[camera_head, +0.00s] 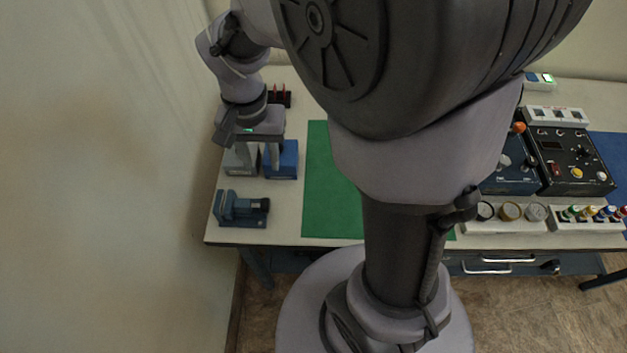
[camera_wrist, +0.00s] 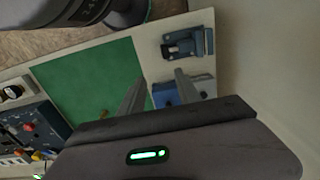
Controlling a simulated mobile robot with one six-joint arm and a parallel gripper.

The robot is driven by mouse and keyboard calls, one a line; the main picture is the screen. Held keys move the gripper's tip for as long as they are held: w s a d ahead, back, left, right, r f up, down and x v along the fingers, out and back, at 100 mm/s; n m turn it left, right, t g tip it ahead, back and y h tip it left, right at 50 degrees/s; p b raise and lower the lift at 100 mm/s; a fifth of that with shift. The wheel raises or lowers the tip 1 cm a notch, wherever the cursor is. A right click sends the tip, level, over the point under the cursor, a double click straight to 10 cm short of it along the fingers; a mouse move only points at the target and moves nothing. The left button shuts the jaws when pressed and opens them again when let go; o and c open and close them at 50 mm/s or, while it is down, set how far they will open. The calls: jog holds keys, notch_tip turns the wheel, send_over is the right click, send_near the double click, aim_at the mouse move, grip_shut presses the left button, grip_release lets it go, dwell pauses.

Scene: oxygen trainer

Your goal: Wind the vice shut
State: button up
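The blue vice (camera_head: 240,209) sits near the front left corner of the bench. It also shows in the wrist view (camera_wrist: 187,43), beyond my fingertips; how far its jaws stand apart is too small to tell. My gripper (camera_head: 258,160) points down behind the vice, over a blue box and a grey box. In the wrist view my gripper (camera_wrist: 160,77) has its two fingers apart with nothing between them. It does not touch the vice. The vice's handle is not clear in either view.
The blue box (camera_head: 283,160) and grey box (camera_head: 236,164) stand behind the vice. A green mat (camera_head: 325,195) lies to their right. A wall (camera_head: 110,180) rises close on the left. Control units (camera_head: 570,160) and small parts stand at the right.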

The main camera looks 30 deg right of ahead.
jog(key=b, duration=0.2)
send_over(264, 202)
notch_tip(264, 202, down, 7)
notch_tip(264, 202, down, 10)
jog(key=b, duration=0.4)
jog(key=shift+f, duration=0.2)
grip_shut()
